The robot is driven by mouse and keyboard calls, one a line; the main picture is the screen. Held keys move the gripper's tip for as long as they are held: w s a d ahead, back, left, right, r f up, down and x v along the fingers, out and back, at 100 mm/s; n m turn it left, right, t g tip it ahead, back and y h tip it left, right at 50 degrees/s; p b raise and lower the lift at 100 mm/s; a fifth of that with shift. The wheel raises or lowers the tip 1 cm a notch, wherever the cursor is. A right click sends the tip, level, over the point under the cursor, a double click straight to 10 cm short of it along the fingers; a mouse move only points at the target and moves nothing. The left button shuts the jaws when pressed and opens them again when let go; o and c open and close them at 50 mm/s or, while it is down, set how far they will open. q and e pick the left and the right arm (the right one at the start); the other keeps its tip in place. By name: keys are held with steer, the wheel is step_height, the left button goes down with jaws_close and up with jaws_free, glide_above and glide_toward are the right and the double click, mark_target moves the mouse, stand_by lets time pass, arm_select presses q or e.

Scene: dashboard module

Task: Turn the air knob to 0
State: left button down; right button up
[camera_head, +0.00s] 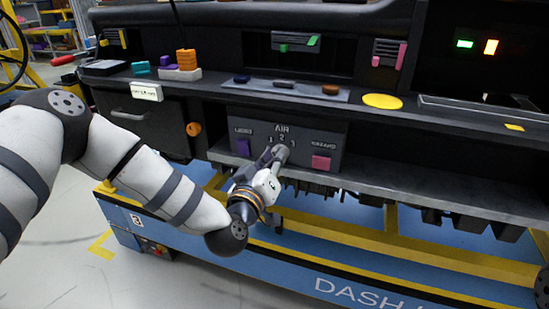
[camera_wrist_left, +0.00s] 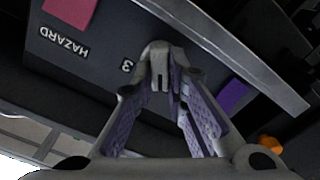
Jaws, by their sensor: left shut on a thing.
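The AIR panel (camera_head: 318,141) on the dashboard front carries the marks 1, 2 and 3 around the air knob. My left gripper (camera_head: 276,154) reaches the panel from the lower left and is shut on the air knob, a small grey piece between its fingertips. In the left wrist view, which is turned nearly upside down, the air knob (camera_wrist_left: 158,62) sits between the purple-padded fingers of the left gripper (camera_wrist_left: 162,88), beside the mark 3. The fingers cover most of the knob, so I cannot tell where it points. My right gripper is not in view.
A pink HAZARD button (camera_head: 321,162) is right of the knob and a purple button (camera_head: 243,147) is left. An orange knob (camera_head: 193,129) is farther left. A grey ledge (camera_head: 400,192) runs below the panel, above a blue and yellow stand (camera_head: 300,263).

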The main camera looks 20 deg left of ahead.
arm_select(q)
steer(key=n, duration=1.1)
steer(key=shift+f+b, duration=0.3)
steer(key=shift+b, duration=0.05)
steer(key=shift+n, duration=0.3)
steer(key=c, duration=1.6)
jaws_free()
steer(key=shift+r, duration=0.1)
steer(key=s, duration=1.2)
steer(key=shift+a, duration=0.25)
